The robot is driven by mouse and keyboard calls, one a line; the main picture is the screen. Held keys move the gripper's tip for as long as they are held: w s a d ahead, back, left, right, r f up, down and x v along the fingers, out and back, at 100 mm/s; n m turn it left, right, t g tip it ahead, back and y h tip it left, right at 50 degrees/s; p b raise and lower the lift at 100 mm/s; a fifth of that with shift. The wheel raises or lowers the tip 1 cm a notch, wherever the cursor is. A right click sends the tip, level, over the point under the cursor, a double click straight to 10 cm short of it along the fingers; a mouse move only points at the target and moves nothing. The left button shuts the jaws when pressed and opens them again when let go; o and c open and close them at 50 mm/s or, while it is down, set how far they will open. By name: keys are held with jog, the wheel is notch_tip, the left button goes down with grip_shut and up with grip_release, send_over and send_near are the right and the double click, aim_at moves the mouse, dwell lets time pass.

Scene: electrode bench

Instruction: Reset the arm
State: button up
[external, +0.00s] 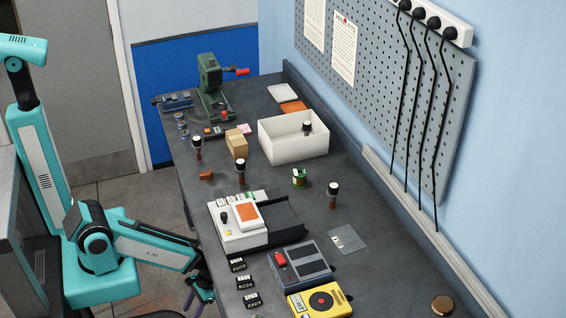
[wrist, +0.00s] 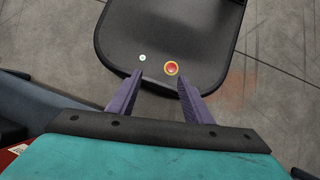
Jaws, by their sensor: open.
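My arm (external: 150,246) is at the left of the external view, stretched low toward the bench's near left edge. My gripper (external: 201,291) hangs beside that edge, next to several small black labelled blocks (external: 237,265) on the bench. In the wrist view my gripper (wrist: 160,78) shows two purple fingers spread apart with nothing between them.
The grey bench (external: 365,275) holds a white bin (external: 290,148), a white device with an orange panel (external: 240,222), a yellow meter (external: 320,301), a grey box (external: 300,262) and several upright dark-handled electrodes (external: 333,194). Black cables (external: 410,110) hang on the pegboard.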

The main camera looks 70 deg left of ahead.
jog(key=d, duration=0.1)
jog(key=d+r+m+y+p, duration=0.1)
jog(key=d+m+p, duration=0.1)
jog(key=shift+w+d+r+y, duration=0.1)
jog(key=shift+w+r+y, duration=0.1)
jog(key=shift+r+y, duration=0.15)
